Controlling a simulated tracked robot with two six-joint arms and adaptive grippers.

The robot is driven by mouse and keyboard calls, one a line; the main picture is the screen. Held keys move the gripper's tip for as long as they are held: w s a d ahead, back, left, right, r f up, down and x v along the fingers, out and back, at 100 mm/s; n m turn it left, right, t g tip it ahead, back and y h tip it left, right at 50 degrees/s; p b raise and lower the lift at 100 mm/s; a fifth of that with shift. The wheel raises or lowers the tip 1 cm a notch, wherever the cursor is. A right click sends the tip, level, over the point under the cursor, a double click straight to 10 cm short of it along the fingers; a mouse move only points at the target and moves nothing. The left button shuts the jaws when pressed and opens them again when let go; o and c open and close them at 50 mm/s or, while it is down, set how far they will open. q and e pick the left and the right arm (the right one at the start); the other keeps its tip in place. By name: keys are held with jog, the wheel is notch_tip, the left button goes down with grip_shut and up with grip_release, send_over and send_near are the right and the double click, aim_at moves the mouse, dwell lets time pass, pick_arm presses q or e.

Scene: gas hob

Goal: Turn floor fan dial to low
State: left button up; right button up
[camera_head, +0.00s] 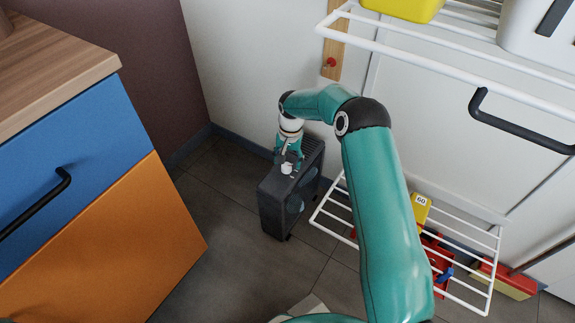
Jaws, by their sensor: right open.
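A dark grey box-shaped floor fan (271,209) stands upright on the tiled floor near the wall, in the middle of the head view. A small light-coloured dial (287,169) shows on its top. My right gripper (288,163) points down over the fan top, right at the dial. Its fingers are small in this view, so I cannot tell whether they touch the dial. It is open. My right arm comes up from the bottom right and bends over to the fan. My left gripper is not in view.
A blue and orange cabinet (100,220) with a wooden top stands on the left. A white wire rack (330,222) with yellow and red items is right of the fan, partly behind my arm. An upper wire shelf (400,50) juts out at top right. Floor left of the fan is clear.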

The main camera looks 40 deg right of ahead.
aim_at(290, 167)
notch_tip(290, 167, up, 9)
jog(key=shift+s+d, duration=0.2)
jog(key=shift+s, duration=0.05)
dwell(0.5)
